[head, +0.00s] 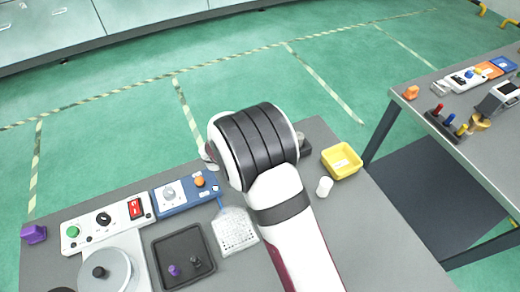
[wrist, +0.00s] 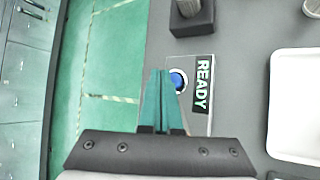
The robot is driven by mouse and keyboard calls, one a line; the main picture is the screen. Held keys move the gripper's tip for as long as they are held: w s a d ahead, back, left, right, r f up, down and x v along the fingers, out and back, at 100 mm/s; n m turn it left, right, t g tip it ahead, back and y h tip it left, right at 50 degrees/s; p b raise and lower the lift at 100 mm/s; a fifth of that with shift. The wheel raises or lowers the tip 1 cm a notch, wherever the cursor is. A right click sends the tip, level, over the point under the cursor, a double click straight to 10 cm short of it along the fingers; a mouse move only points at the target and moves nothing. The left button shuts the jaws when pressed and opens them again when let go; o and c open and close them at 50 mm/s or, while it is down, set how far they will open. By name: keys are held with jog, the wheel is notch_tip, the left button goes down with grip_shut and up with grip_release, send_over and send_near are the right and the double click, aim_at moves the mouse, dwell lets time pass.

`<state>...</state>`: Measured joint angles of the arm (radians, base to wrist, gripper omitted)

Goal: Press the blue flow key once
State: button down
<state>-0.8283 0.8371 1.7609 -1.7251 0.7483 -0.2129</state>
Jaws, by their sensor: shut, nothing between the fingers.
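The blue flow key (wrist: 178,80) is a round blue button on a light panel, beside a display (wrist: 202,85) with the word READY in pale green letters. My gripper (wrist: 161,72) has its teal fingers shut with nothing between them. In the wrist view the fingertips are just left of the key and overlap its left edge. I cannot tell whether they touch it. In the head view my arm covers the gripper, and the key is not visible there.
A dark block with a metal post (wrist: 190,20) stands beyond the panel. A white tray-like part (wrist: 294,105) lies to the right. In the head view, a yellow bin (head: 342,161), a white cylinder (head: 324,186) and a blue control box (head: 186,194) flank my arm.

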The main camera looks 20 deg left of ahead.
jog(key=shift+f, duration=0.15)
dwell(0.3)
jog(key=shift+f, duration=0.3)
jog(key=shift+f, duration=0.45)
dwell(0.4)
jog(key=shift+r, duration=0.9)
jog(key=shift+r, duration=2.5)
